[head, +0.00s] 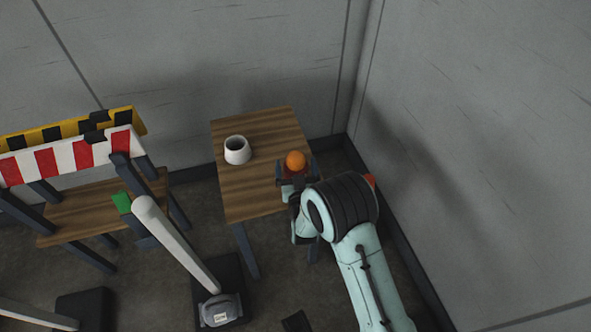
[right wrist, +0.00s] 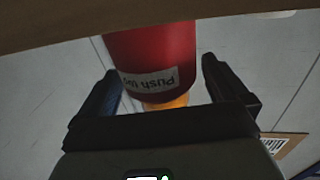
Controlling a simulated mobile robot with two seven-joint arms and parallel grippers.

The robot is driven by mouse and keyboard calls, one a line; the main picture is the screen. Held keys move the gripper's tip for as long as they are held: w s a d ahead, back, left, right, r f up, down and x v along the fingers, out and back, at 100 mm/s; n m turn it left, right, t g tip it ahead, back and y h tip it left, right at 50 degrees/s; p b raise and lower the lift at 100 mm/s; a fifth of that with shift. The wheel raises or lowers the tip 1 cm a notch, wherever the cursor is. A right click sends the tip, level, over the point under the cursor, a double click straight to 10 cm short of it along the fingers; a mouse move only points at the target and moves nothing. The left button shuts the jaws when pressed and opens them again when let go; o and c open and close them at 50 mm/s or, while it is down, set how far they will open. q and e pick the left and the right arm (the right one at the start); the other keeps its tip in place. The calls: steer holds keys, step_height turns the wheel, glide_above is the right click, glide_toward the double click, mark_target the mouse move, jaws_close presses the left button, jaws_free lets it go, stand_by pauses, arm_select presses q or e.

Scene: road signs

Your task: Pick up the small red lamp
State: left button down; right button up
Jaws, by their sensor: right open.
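The small red lamp has an orange dome (head: 296,160) and stands at the right edge of the wooden table in the head view. Its red body is mostly hidden there by my right gripper (head: 296,182). In the right wrist view the red body (right wrist: 155,50) with a white "Push up" label fills the space between the fingers, upside down, with the orange part below. My right gripper (right wrist: 159,72) is open, one finger on either side of the lamp, with gaps visible beside the body. My left gripper is not in view.
A white cup (head: 237,150) stands on the wooden table (head: 245,195), left of the lamp. Striped barriers (head: 70,155) and a second table (head: 75,215) with a green object (head: 122,202) are at left. A pale post (head: 180,245) stands in front. Walls close off the back and right.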

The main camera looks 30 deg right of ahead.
steer(key=shift+w+d, duration=0.2)
steer(key=shift+w, duration=0.25)
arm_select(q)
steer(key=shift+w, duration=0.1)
arm_select(e)
steer(key=c, duration=1.1)
steer(key=shift+r, duration=0.15)
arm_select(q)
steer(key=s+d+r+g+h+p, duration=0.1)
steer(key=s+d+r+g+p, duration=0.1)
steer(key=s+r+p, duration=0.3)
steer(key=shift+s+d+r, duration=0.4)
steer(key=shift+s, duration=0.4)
arm_select(e)
steer(key=shift+r, duration=9.9)
